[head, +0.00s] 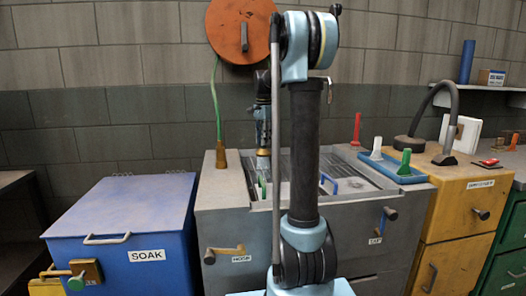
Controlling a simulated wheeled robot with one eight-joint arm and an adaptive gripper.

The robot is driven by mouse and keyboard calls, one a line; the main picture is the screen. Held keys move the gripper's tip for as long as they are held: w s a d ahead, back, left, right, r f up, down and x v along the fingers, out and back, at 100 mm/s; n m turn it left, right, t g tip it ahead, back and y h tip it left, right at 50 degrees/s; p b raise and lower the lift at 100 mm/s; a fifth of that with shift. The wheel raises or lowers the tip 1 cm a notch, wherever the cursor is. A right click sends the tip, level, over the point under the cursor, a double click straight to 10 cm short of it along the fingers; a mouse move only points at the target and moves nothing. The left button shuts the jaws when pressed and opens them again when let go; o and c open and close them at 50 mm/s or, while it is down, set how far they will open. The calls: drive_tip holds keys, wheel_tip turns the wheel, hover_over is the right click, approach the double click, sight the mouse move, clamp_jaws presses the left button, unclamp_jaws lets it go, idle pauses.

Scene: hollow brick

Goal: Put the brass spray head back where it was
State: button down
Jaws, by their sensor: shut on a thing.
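My gripper (263,148) points down over the left part of the grey sink-like recess in the middle bench. It is shut on a small dull object at its tips, too small and dark to identify surely; I cannot tell whether it is the brass spray head. A brownish, brass-like cone (221,158) stands on the bench's left rim, to the left of my gripper and apart from it. A green hose (215,98) runs from the cone up to the orange round reel (238,30) on the wall.
A blue SOAK chest (125,215) stands left. A blue tray (392,168) on the bench's right side has white and green cone-shaped pieces; a red one (357,128) stands behind. A yellow cabinet (458,200) stands right. My arm hides part of the recess.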

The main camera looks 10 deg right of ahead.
sight(263, 148)
drive_tip(key=shift+f, duration=2.15)
drive_tip(key=c, duration=1.4)
unclamp_jaws()
wheel_tip(263, 148, up, 12)
drive_tip(key=shift+r, duration=0.1)
